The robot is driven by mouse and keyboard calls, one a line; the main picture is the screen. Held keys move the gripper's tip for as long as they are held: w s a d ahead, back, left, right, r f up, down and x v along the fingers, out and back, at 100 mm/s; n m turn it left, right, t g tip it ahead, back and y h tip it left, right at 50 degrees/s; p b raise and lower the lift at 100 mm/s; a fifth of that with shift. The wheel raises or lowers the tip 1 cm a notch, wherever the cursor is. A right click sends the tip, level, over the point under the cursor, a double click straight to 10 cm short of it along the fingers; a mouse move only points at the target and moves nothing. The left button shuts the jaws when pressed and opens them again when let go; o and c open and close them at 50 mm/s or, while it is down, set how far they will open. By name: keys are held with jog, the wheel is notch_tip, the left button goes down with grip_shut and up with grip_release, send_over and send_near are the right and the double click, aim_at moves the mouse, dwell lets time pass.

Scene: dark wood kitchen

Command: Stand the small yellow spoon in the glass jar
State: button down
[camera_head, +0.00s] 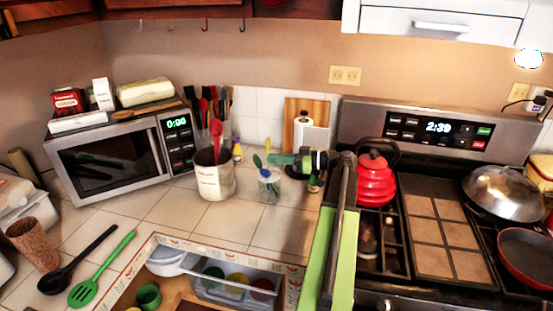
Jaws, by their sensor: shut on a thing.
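The glass jar (269,188) stands on the tiled counter, right of a white utensil crock. A blue spoon (257,160) leans up out of the jar. My gripper (271,158) reaches in from the right, just above the jar's rim, and is shut on the small yellow spoon (267,143). The yellow spoon looks upright, its top showing above my fingertips. Its lower part is at or over the jar's mouth; how deep it goes inside is too small to tell.
The white crock (215,178) of utensils stands close left of the jar. A cutting board (307,118) leans on the wall behind. A red kettle (374,180) sits on the stove to the right. An open drawer (172,242) holds cups in front.

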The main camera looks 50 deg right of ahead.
jog(key=c, duration=1.5)
grip_release()
